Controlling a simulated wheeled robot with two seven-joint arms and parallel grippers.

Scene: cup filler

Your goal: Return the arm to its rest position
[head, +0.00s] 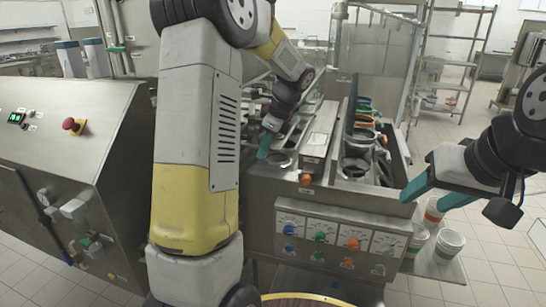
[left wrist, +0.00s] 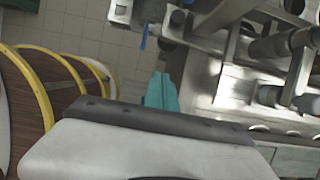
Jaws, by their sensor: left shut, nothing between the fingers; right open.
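My left arm rises in the middle of the head view and bends over the steel cup filler machine (head: 318,195). My left gripper (head: 264,147) has teal fingers, hangs over the machine's left part near a round opening, and is partly hidden by the arm. In the left wrist view the left gripper (left wrist: 162,92) is shut with nothing between its fingers. My right gripper (head: 432,193) is open and empty at the right, its teal fingers apart, above the cups on the machine's side shelf.
A steel cabinet (head: 105,130) with a red button (head: 73,126) stands at the left. Knobs line the machine's front. Yellow-edged round shapes (left wrist: 35,85) show left in the wrist view. Tiled floor is open at the right.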

